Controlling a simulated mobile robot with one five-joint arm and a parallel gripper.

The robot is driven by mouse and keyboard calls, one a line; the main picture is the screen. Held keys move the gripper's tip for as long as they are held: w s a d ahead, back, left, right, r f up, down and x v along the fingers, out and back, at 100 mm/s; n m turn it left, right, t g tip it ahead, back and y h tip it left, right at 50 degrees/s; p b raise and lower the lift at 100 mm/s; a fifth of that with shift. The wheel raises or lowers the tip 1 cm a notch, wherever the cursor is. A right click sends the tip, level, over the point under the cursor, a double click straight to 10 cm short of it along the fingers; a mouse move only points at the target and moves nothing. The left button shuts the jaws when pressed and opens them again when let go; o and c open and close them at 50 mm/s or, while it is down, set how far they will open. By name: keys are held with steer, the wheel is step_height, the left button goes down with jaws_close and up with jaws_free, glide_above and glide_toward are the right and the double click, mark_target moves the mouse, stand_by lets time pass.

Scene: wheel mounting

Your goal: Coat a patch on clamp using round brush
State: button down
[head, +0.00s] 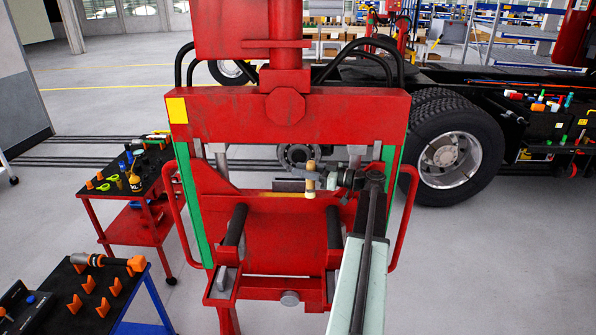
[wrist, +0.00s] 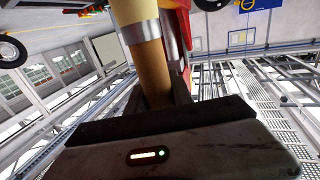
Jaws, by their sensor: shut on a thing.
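My gripper (head: 322,178) is shut on the round brush (head: 310,181) in front of the red press frame. In the head view the brush looks small, tan and roughly upright. In the wrist view the brush (wrist: 155,65) shows a brown handle and a pale metal band, rising from behind the dark gripper edge. I cannot tell for sure which part is the clamp. A dark grey ring-shaped part (head: 298,155) sits on the press behind the brush, and the brush looks apart from it, though depth is hard to judge.
The red press frame (head: 287,118) stands ahead, with curved side handles at both sides. A red tool cart (head: 140,228) and a blue-legged table (head: 130,285) with orange holders stand at the left. A truck wheel (head: 447,150) is at the right. The floor at lower right is clear.

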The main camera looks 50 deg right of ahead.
steer(key=shift+s+d, duration=0.85)
steer(key=shift+s, duration=0.15)
steer(key=shift+r, duration=0.1)
steer(key=shift+w+a, duration=1.8)
steer(key=shift+w, duration=0.25)
steer(key=shift+w+a, duration=1.75)
steer(key=shift+w, duration=0.25)
steer(key=shift+w+a, duration=1.75)
steer(key=shift+w, duration=0.3)
steer(key=shift+w+a, duration=1.75)
steer(key=shift+w, duration=0.3)
step_height(320, 180, up, 6)
steer(key=p, duration=0.6)
